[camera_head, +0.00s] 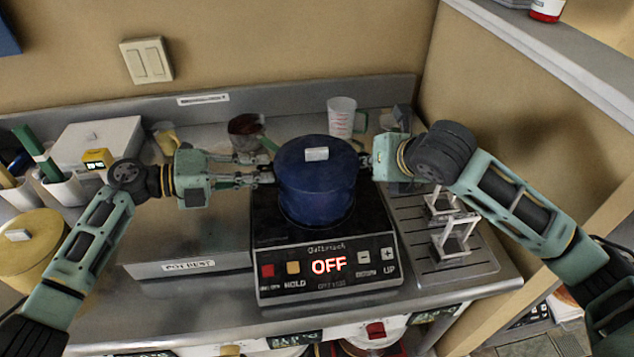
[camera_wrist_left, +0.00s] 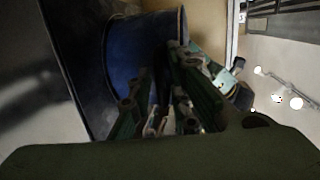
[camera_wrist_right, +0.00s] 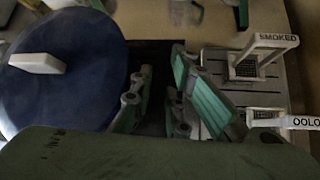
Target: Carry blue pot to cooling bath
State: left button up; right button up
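The blue pot (camera_head: 316,185), with its lid on and a pale knob on top, stands upright on the black hot plate (camera_head: 326,262), whose display reads OFF. It also shows in the left wrist view (camera_wrist_left: 128,60) and the right wrist view (camera_wrist_right: 70,75). My left gripper (camera_head: 268,172) is at the pot's left side, fingers apart and pointing at it. My right gripper (camera_wrist_right: 170,105) is close by the pot's right side with its fingers apart; in the head view it is partly hidden. I cannot tell whether either touches a handle. I cannot make out a cooling bath.
A drainer (camera_head: 478,263) with small metal-framed baskets (camera_head: 455,238) lies right of the hot plate. A measuring cup (camera_head: 341,117) and a brown mug (camera_head: 246,130) stand behind. A white box (camera_head: 98,142) and a yellow lidded bucket (camera_head: 28,246) are left. Counter left of the hot plate is mostly clear.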

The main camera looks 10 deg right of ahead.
pick_arm(q)
jog(key=shift+w+d+f, duration=0.1)
jog(key=shift+d, duration=0.2)
jog(key=shift+c, duration=0.2)
jog(key=c, duration=0.4)
jog(key=shift+f, duration=0.2)
jog(key=shift+r, duration=0.3)
